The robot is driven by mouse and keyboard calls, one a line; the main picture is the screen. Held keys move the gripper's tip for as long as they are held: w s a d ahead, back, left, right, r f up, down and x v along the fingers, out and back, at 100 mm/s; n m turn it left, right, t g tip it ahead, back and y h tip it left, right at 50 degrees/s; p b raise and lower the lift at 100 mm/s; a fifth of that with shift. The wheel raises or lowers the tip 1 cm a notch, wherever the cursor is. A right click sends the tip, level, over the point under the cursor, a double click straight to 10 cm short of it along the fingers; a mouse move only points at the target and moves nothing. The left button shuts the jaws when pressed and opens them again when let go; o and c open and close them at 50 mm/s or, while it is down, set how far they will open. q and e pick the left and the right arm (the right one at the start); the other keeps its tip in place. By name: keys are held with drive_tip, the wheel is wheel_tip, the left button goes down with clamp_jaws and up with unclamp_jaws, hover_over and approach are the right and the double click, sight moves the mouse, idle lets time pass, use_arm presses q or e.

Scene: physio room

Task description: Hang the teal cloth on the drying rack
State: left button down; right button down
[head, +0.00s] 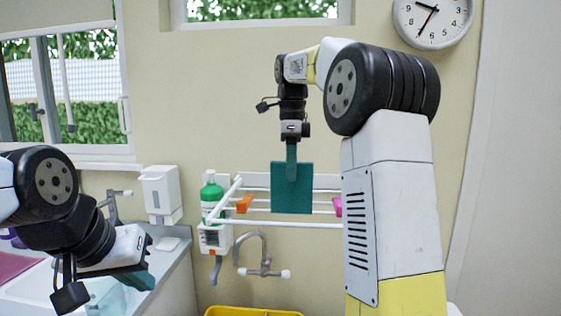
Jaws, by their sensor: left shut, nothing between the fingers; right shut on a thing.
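The teal cloth (291,199) hangs flat and upright from my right gripper (291,172), which is shut on its upper part. The white drying rack (237,188) is on the wall behind the cloth, with several bars and orange and pink clips. The cloth covers the middle of the upper bars, and its lower edge is just above the front bar. I cannot tell whether it touches any bar. My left gripper (143,278) is shut and empty, low at the left over the counter, well away from the rack.
A green bottle (211,198) in a white wall holder stands at the rack's left end. A tap (262,262) is below the rack, above a yellow container (250,312). A white dispenser (161,192) is on the wall at left, above the counter (172,275).

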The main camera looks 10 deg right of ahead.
sight(291, 210)
drive_tip(key=shift+f, duration=6.15)
drive_tip(key=c, duration=1.3)
unclamp_jaws()
drive_tip(key=shift+r, duration=4.45)
drive_tip(key=shift+s, duration=0.1)
